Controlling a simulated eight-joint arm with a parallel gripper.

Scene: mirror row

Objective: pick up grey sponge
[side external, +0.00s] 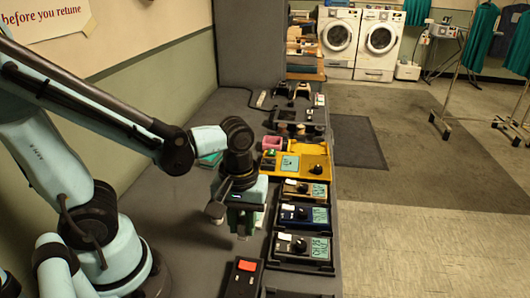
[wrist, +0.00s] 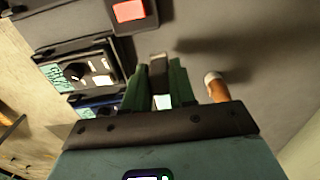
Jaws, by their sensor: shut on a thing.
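My gripper (side external: 242,228) is low over the dark bench, left of the row of devices. In the wrist view its green fingers (wrist: 160,80) are closed on a small grey block, the grey sponge (wrist: 158,67), whose end shows between the fingertips. The rest of the sponge is hidden by the fingers. I cannot tell whether the sponge touches the bench.
An orange-brown cylinder with a pale end (wrist: 216,86) is close beside the fingers. A dark box with a red switch (side external: 246,276) is in front. Devices with dials (side external: 302,214) line the right edge. A yellow device (side external: 312,160) is farther back.

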